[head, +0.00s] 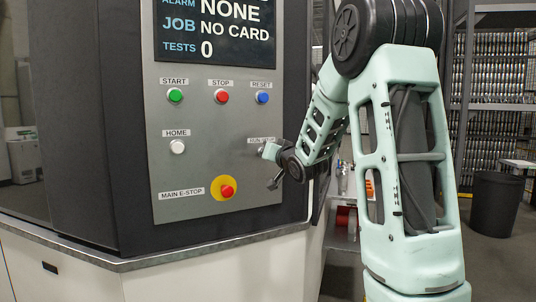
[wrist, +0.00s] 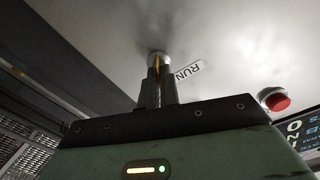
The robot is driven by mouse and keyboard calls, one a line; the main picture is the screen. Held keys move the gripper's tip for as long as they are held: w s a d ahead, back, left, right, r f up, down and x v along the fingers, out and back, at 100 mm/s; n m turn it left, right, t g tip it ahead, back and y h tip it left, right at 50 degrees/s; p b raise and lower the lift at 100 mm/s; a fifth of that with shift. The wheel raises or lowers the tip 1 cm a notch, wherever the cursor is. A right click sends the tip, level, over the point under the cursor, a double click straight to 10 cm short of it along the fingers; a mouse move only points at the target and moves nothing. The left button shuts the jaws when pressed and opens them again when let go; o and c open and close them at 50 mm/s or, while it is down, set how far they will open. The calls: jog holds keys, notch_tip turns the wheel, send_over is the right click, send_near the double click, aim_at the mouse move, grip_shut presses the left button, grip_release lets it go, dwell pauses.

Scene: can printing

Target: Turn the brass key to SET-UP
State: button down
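The brass key (wrist: 157,70) shows as a thin gold strip between the two fingers of my gripper (wrist: 159,82) in the wrist view. It sits at a round metal lock (wrist: 158,57) on the grey panel. The fingers are close together on the key, with their tips near the lock. A white label beside them reads RUN; the rest of it is hidden. In the head view my gripper (head: 268,151) is at the panel's right side, covering the key and most of the mode label (head: 260,140). Which position the key points to cannot be told.
The panel carries green START (head: 175,95), red STOP (head: 221,97), blue RESET (head: 263,98) and white HOME (head: 177,147) buttons. A red main E-stop (head: 227,191) on a yellow disc is below left of my gripper. The screen (head: 215,30) reads NO CARD.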

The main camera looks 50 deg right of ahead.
jog(key=shift+m, duration=0.7)
jog(key=shift+m, duration=0.3)
jog(key=c, duration=1.6)
grip_release()
jog(key=shift+c, duration=0.2)
